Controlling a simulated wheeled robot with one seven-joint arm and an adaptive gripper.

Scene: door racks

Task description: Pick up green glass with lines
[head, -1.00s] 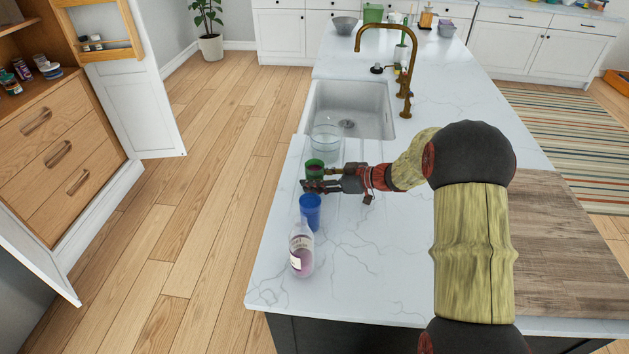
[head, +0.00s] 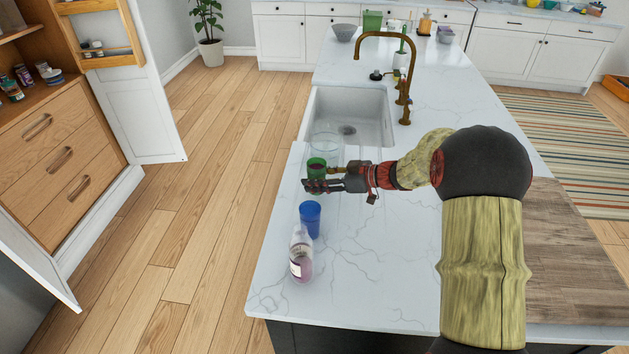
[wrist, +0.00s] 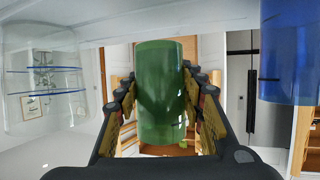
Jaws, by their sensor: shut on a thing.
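The green glass (head: 316,166) is at the left edge of the counter, beside the sink. My gripper (head: 318,178) is around it with the jaws shut on its sides. In the wrist view the green glass (wrist: 160,95) stands between the two fingers (wrist: 160,105), in the middle of the picture. I cannot tell for sure whether its base touches the counter. Lines on the glass are hard to make out.
A blue glass (head: 310,219) and a bottle with a white label (head: 301,256) stand nearer on the counter. A clear glass container (head: 327,147) is just beyond the green glass, by the sink (head: 345,110). A brass faucet (head: 404,75) rises beyond. The counter's middle is clear.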

